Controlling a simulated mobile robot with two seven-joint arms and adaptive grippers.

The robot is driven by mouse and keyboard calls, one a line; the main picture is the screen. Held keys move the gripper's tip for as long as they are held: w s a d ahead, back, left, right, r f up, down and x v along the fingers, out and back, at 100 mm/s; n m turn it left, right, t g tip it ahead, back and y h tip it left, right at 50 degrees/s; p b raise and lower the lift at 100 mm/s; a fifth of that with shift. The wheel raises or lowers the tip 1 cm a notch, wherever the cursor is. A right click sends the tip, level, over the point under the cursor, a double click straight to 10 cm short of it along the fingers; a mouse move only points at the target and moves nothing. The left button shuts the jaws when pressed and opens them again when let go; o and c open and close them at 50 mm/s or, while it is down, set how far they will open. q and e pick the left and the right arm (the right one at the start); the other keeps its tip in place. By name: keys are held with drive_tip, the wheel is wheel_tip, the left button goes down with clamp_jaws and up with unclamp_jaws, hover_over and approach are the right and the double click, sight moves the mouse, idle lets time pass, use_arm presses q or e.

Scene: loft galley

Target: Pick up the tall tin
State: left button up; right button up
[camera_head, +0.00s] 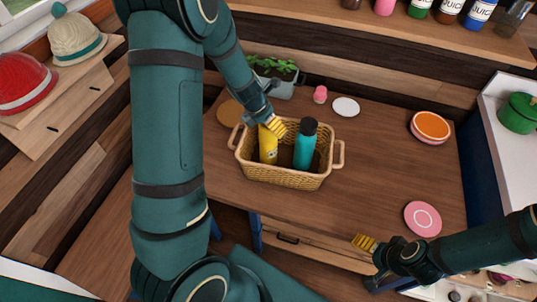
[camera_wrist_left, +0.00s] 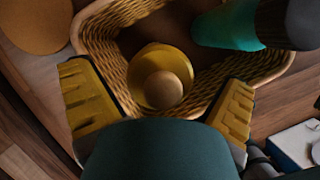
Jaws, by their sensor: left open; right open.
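A tall yellow tin (camera_head: 267,150) stands in the left part of a wicker basket (camera_head: 270,178) on the wooden table. In the left wrist view the tin (camera_wrist_left: 153,57) shows from above, with a round tan shape in its top. My left gripper (camera_head: 275,127) is open just above the tin and partly hides its top. In the left wrist view the fingers of my left gripper (camera_wrist_left: 160,103) are spread wide, with the tin ahead between them. My right gripper (camera_head: 364,243) is open and empty near the table's front edge.
A teal bottle (camera_head: 305,150) with a dark cap stands right of the tin in the basket. A potted plant (camera_head: 275,72), pink cup (camera_head: 320,94) and white plate (camera_head: 346,107) are behind. A pink plate (camera_head: 422,218) and orange bowl (camera_head: 430,126) lie right. The table's middle right is clear.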

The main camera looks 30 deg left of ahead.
use_arm(q)
drive_tip(key=shift+w+f, duration=0.15)
drive_tip(key=shift+f, duration=0.25)
drive_tip(key=shift+d+r, duration=0.1)
drive_tip(key=shift+r, duration=0.05)
drive_tip(key=c, duration=1.4)
